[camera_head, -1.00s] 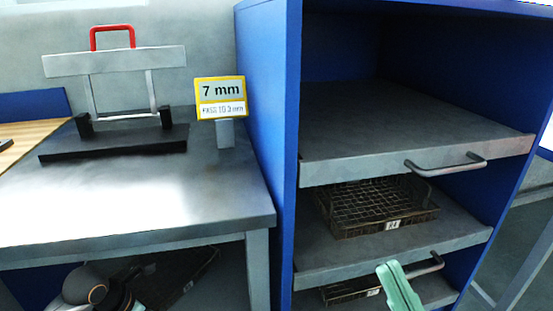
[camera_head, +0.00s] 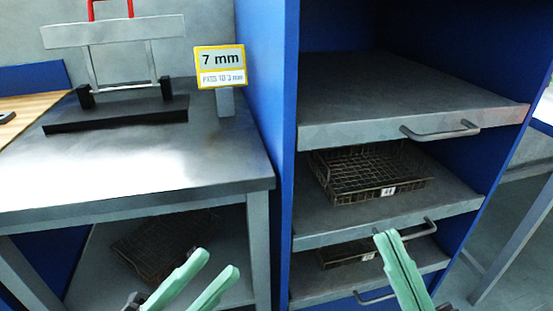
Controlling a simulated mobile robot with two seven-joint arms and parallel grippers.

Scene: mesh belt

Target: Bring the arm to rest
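My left gripper (camera_head: 205,262) is at the bottom left of the head view, in front of the lower shelf of the grey table. Its two green fingers stand apart with nothing between them. My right gripper (camera_head: 386,236) is at the bottom right, in front of the cabinet's lower shelves. Its green fingers lie side by side with only a thin dark line between them, and no object shows in them. The rest of both arms is mostly outside the picture.
The grey table (camera_head: 140,165) carries a stand with a red handle (camera_head: 112,8) and a "7 mm" sign (camera_head: 220,60). A blue cabinet (camera_head: 265,110) has pull-out shelves with handles (camera_head: 440,132). A mesh basket (camera_head: 370,175) sits on its middle shelf; another basket (camera_head: 165,245) lies under the table.

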